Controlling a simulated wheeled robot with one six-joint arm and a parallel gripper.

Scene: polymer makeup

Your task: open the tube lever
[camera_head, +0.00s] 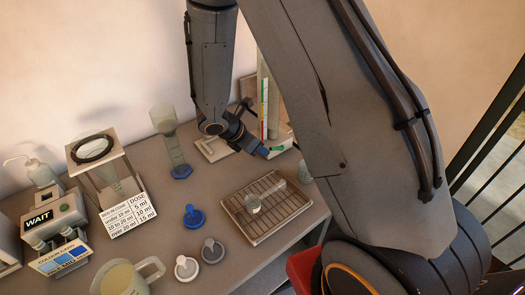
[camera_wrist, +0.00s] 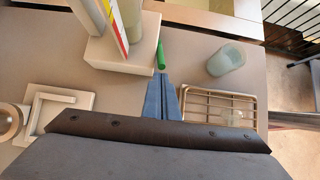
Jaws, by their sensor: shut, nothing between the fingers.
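The tube stand has a white block base, and its white base (camera_wrist: 128,45) shows at the top of the wrist view with a tall clear tube (camera_head: 273,105) and a striped red, yellow and green scale on it. A small green lever (camera_wrist: 161,56) sticks out of the front of the base. My gripper (camera_wrist: 161,80) has blue fingers pressed together with nothing between them. Its tips point at the lever's near end and appear very close to it; I cannot tell whether they touch. In the head view my gripper (camera_head: 263,151) is beside the stand's base, and my arm hides part of the stand.
A wire rack tray (camera_wrist: 215,98) lies to the right of my fingers, with a pale cup (camera_wrist: 225,61) behind it. A white bracket-shaped holder (camera_wrist: 52,105) is at the left. A measuring cylinder (camera_head: 172,145) and stoppers, including a blue one (camera_head: 193,216), stand on the grey table.

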